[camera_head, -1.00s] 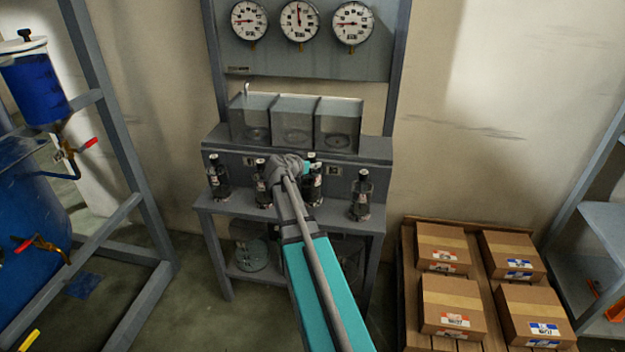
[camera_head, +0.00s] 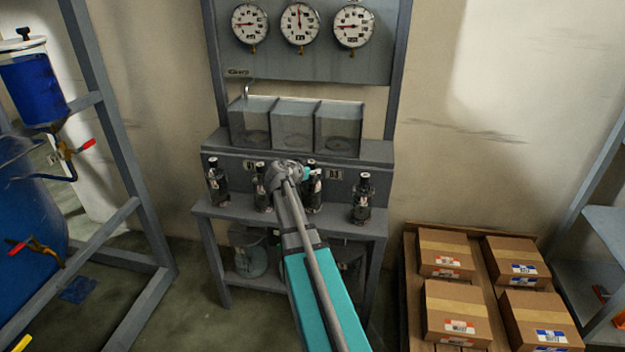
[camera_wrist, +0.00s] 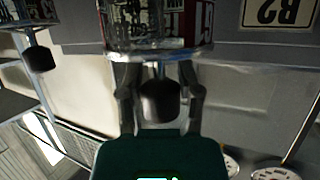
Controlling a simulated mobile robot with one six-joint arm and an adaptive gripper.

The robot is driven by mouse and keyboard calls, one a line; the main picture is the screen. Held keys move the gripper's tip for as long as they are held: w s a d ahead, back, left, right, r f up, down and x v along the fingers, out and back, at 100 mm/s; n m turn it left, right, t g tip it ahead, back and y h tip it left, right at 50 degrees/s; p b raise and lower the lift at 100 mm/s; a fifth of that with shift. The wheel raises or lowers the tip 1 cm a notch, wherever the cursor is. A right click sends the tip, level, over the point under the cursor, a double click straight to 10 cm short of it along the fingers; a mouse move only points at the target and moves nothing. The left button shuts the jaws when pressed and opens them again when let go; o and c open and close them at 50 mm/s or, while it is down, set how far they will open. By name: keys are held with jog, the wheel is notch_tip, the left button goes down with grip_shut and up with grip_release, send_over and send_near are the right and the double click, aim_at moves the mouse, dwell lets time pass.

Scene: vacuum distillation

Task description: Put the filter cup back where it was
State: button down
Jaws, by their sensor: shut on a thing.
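A dark-capped glass vessel with a red and white label, which I take to be the filter cup (camera_wrist: 150,22), is between my gripper's fingers in the wrist view. My gripper (camera_wrist: 155,62) is shut on it, with the vessel's black knob hanging between the fingers. In the head view this appears to be the third vessel (camera_head: 313,190), just right of my gripper (camera_head: 305,173), partly covered by my wrist. It looks upright at the grey bench (camera_head: 290,218). I cannot tell whether its base touches the bench.
Similar vessels stand on the bench at the far left (camera_head: 217,185), centre left (camera_head: 262,192) and right (camera_head: 361,202). Three clear boxes (camera_head: 296,125) sit on the ledge behind, under gauges. A pallet with cartons (camera_head: 450,310) is at the right, a blue tank (camera_head: 30,210) at the left.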

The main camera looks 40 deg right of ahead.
aim_at(312, 176)
jog(key=shift+f+b, duration=1.1)
jog(key=shift+f, duration=0.3)
jog(key=shift+c, duration=1.4)
grip_release()
jog(key=shift+f, duration=0.1)
jog(key=shift+s+a+r, duration=0.1)
jog(key=shift+r, duration=0.1)
jog(key=p+v, duration=0.4)
jog(key=v, duration=0.8)
jog(key=shift+p, duration=0.3)
